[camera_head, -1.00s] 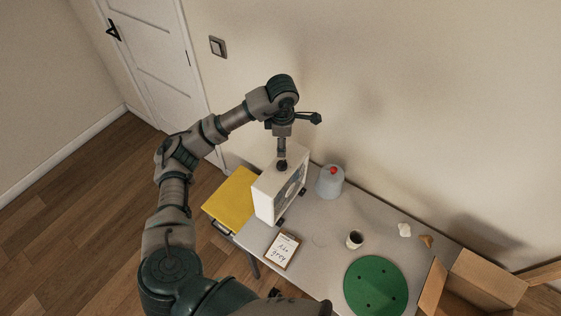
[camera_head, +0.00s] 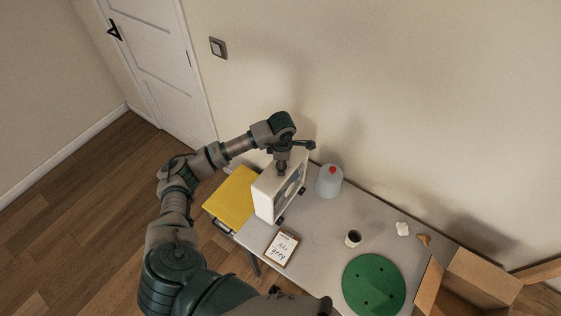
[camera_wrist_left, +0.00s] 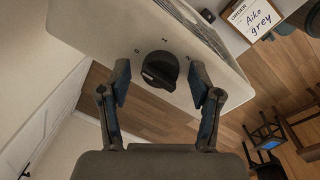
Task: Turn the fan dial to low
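The white box fan (camera_head: 264,197) stands upright on the table's left end, its grille facing right. In the left wrist view its top panel (camera_wrist_left: 110,25) fills the upper middle. The round black dial (camera_wrist_left: 160,70) sits on that panel with small printed marks around it; I cannot tell which mark it points to. My left gripper (camera_head: 282,172) is over the fan's top from above. In the wrist view the left gripper (camera_wrist_left: 160,75) is open, one finger on each side of the dial, with a narrow gap showing on both sides. My right gripper is not in view.
On the grey table (camera_head: 318,238) are a framed note (camera_head: 282,248), a grey jug with a red top (camera_head: 329,181), a dark-filled cup (camera_head: 353,238), a green disc (camera_head: 374,285) and small lumps (camera_head: 403,229). A yellow board (camera_head: 232,199) is left of the fan; a cardboard box (camera_head: 478,280) is right.

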